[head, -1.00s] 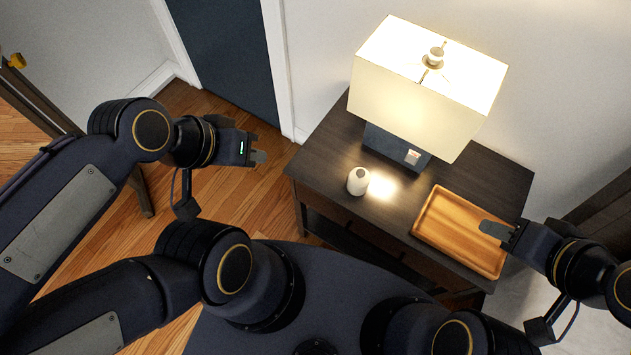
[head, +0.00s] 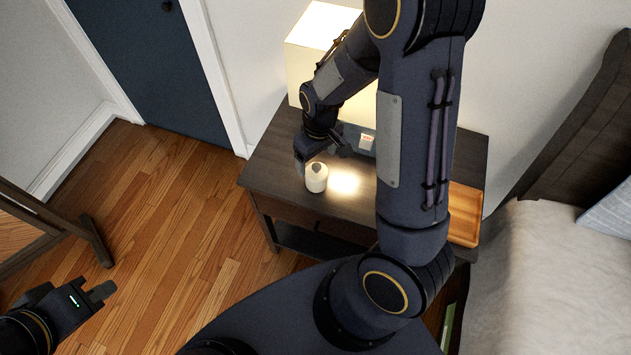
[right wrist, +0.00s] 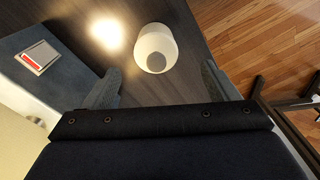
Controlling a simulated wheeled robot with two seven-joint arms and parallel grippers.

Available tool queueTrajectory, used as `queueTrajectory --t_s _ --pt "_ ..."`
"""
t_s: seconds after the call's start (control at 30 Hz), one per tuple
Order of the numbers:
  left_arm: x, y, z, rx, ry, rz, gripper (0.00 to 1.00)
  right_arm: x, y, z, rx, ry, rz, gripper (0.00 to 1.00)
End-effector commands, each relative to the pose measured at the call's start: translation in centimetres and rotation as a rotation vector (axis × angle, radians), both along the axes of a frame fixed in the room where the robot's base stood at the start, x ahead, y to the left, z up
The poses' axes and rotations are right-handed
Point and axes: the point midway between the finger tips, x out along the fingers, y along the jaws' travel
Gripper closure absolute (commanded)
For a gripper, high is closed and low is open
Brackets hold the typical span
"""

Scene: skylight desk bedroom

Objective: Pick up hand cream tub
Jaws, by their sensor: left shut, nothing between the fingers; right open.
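My left gripper (head: 103,290) is shut and empty over the wooden floor, far from the nightstand.
A lit lamp with a cream shade (head: 308,48) stands behind the right forearm. A wooden tray (head: 465,213) is partly hidden by my right arm. A bed (head: 540,270) is at the right. The nightstand's left front is clear.

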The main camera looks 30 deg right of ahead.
Motion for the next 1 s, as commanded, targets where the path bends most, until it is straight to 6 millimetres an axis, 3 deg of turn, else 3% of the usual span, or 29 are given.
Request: queueTrajectory --t_s 0.03,0.7,1.0 --pt "0.0 0.0 -0.3 0.000 0.000 0.000 1.00 0.2 -0.1 -1.1 -0.019 0.010 0.016 0.19" --pt "0.0 0.0 0.3 0.000 -0.001 0.000 1.00 0.6 -0.2 -9.2 -0.038 0.022 0.034 0.19" --pt "0.0 0.0 0.3 0.000 -0.001 0.000 1.00 0.7 -0.1 -9.8 -0.037 0.019 0.034 0.19"
